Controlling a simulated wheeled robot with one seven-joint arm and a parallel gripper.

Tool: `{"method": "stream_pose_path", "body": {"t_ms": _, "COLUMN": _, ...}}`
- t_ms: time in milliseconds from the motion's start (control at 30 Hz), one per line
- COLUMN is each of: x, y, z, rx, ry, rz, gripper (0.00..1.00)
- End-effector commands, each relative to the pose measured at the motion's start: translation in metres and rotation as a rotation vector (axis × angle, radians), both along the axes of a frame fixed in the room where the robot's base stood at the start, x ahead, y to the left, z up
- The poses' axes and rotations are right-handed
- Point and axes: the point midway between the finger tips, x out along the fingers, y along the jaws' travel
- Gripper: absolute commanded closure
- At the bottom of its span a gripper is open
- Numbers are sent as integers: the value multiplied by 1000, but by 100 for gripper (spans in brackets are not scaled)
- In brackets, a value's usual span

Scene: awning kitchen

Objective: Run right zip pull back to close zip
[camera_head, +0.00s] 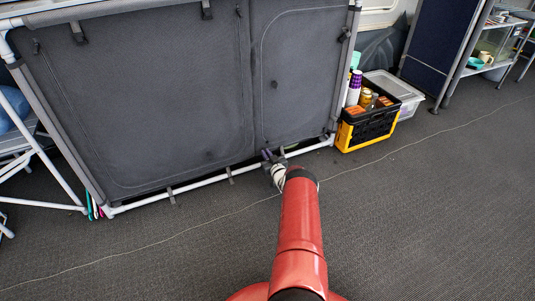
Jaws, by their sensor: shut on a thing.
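A dark grey fabric kitchen cupboard (150,95) on a pale tubular frame fills the left and middle of the view. Its right door panel (305,75) is covered by fabric, with a curved zip line (262,40) around its top and left side. My gripper (268,157) is at the lower left corner of this panel, just above the bottom frame bar. It is shut at the fabric's lower edge. The right zip pull is too small to make out and seems hidden at the fingers.
A black and yellow crate (372,132) with bottles stands right of the cupboard, beside a clear lidded box (400,92). A shelf unit (490,55) stands at the back right. The grey carpet in front is clear except for a thin pale line.

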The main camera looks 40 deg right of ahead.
Motion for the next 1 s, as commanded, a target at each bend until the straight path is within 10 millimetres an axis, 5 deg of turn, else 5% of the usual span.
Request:
{"method": "stream_pose_path", "body": {"t_ms": 200, "x": -1, "y": 2, "z": -5, "rx": 5, "ry": 9, "rz": 1, "gripper": 68}}
{"method": "stream_pose_path", "body": {"t_ms": 567, "x": -6, "y": 2, "z": -2, "rx": 4, "ry": 7, "rz": 0, "gripper": 68}}
{"method": "stream_pose_path", "body": {"t_ms": 1000, "x": -68, "y": 17, "z": -3, "rx": 5, "ry": 8, "rz": 0, "gripper": 68}}
